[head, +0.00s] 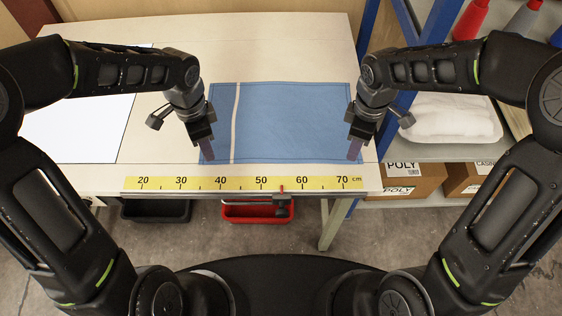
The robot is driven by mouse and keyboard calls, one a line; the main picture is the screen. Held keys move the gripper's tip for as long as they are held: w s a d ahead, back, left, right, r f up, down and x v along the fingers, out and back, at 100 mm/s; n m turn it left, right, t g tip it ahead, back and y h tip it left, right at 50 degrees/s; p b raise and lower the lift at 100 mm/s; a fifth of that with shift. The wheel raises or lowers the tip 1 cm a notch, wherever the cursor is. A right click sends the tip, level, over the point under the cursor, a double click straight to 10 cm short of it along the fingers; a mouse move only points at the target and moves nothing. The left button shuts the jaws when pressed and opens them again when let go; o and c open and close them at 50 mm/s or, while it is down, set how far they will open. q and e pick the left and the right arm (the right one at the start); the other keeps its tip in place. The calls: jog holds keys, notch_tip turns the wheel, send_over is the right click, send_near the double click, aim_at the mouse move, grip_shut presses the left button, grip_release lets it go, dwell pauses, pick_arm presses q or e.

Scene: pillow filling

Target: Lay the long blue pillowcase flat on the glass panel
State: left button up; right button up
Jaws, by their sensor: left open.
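The long blue pillowcase (285,120) lies flat on the pale worktable, with a white stripe near its left end. A bright white panel (75,128), seemingly the glass panel, lies to its left, partly hidden by my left arm. A strip of table separates the two. My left gripper (207,154) is open at the pillowcase's front left corner. My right gripper (354,150) is at the front right corner; its finger gap is not clear. Whether either gripper touches the cloth cannot be told.
A yellow centimetre ruler (245,183) runs along the table's front edge. A black bin (155,210) and a red bin (257,212) sit below. To the right, a blue-framed shelf holds a white pillow (450,118), cones and cardboard boxes (412,180). The table behind the pillowcase is clear.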

pick_arm(q)
jog(key=shift+f, duration=1.45)
pick_arm(e)
jog(key=shift+f, duration=1.4)
pick_arm(q)
jog(key=shift+f, duration=0.15)
pick_arm(e)
jog(key=shift+f, duration=0.2)
pick_arm(q)
jog(key=shift+c, duration=0.3)
pick_arm(e)
jog(key=shift+r, duration=0.1)
jog(key=shift+c, duration=0.3)
pick_arm(q)
jog(key=shift+c, duration=0.3)
pick_arm(e)
jog(key=shift+c, duration=0.3)
pick_arm(q)
grip_shut()
pick_arm(e)
grip_shut()
